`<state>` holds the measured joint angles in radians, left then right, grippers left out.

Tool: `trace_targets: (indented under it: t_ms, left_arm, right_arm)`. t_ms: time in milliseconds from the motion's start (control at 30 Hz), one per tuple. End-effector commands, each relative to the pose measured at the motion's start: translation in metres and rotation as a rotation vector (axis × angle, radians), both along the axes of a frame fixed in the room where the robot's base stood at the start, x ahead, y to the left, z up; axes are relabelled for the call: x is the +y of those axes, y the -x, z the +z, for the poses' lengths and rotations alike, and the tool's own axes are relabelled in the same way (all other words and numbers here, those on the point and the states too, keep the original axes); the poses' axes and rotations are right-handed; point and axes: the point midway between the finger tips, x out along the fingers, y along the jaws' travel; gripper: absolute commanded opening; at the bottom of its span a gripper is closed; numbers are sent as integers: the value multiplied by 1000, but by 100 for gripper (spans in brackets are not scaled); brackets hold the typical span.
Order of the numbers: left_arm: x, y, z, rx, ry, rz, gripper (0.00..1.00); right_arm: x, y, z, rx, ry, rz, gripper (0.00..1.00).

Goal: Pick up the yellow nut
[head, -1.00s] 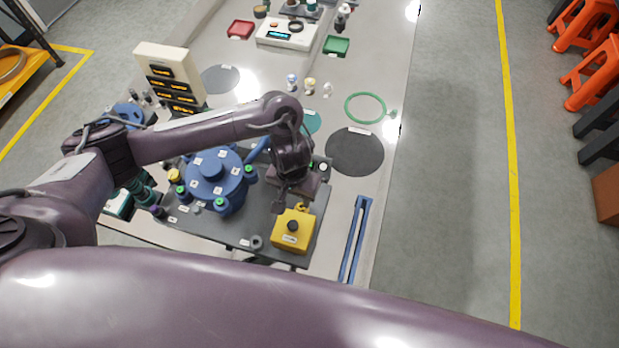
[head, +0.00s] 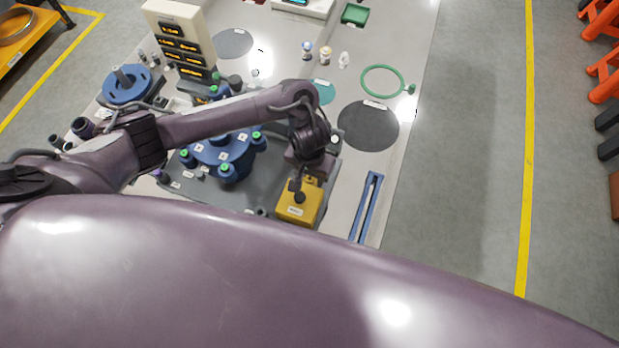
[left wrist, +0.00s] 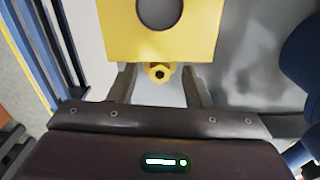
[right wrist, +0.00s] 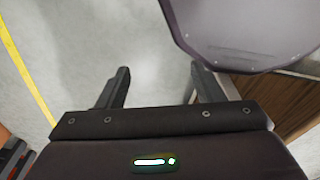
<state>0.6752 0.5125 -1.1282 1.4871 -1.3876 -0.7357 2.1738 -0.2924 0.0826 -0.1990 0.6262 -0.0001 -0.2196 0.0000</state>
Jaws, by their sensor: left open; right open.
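The yellow nut (left wrist: 159,73) shows in the left wrist view, at the near edge of a yellow box (left wrist: 115,38) with a dark round top. My left gripper (left wrist: 158,84) is open, with one finger on each side of the nut and gaps between; I cannot tell whether it touches. In the head view the left gripper (head: 298,186) is over the yellow box (head: 301,208), and the arm hides most of the nut's area. My right gripper (right wrist: 160,76) is open and empty over bare floor in the right wrist view.
A blue flanged housing (head: 222,150) with green-capped posts stands left of the yellow box on a dark plate. A blue slotted rail (head: 366,208) lies to its right. A dark round mat (head: 369,125) and a green ring (head: 383,80) lie beyond on the table.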

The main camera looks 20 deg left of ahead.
Motion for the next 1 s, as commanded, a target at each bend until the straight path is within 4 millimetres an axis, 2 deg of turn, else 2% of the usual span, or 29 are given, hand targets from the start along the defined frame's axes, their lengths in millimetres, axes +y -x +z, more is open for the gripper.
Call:
trace_targets:
  t_ms: [67,400,767,867,1000]
  left_arm:
    - [0,0,0,0,0,0,45]
    - [0,0,1,0,0,-1,1]
    - [-1,0,4,-1,1,-1,0]
    - [-1,0,12,-1,1,-3,0]
    - [-1,-1,33,-4,1,-3,0]
  right_arm:
    - [0,1,0,2,0,0,61]
    - [-1,11,-1,15,1,0,61]
    - [2,11,1,17,-2,-1,61]
    - [3,11,3,16,-3,-1,61]
    - [4,11,11,16,-4,-1,61]
